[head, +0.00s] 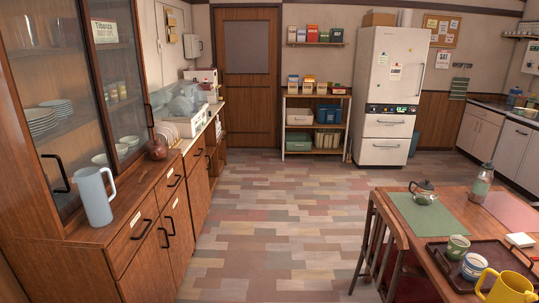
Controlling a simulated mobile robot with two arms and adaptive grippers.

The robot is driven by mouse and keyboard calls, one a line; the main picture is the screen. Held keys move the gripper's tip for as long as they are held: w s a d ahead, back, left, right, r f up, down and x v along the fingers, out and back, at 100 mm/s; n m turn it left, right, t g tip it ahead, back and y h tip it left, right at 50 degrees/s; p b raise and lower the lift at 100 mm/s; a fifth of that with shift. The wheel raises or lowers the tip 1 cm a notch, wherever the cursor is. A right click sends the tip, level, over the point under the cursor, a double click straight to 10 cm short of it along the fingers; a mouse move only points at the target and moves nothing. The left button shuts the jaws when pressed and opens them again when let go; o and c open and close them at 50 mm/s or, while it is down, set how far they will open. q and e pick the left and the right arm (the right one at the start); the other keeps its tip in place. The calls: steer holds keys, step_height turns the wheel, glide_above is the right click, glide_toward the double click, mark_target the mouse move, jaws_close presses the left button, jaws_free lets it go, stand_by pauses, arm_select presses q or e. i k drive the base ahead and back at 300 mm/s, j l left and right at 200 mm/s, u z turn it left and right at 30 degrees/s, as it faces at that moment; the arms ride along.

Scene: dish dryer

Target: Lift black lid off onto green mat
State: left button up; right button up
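A green mat (415,222) lies on the wooden table at the right. A small teapot (423,197) stands on the far part of the mat, with a dark handle at its left. A dark lid (424,185) appears to sit on top of the teapot; its edges are too small to make out. Neither of my grippers is in view.
A dark tray (499,247) holds a green cup (457,248), a blue-and-white cup (474,266) and a yellow jug (508,289). A tall flask (481,183) stands beside the mat. A chair (372,245) is at the table's left side. The floor (270,220) is clear.

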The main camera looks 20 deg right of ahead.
mark_target(426, 185)
steer(key=i+l+z, duration=0.1)
steer(key=i+z, duration=0.25)
steer(key=i, duration=0.55)
steer(key=i+j+z, duration=0.2)
steer(key=i+z, duration=0.15)
steer(key=i, duration=0.5)
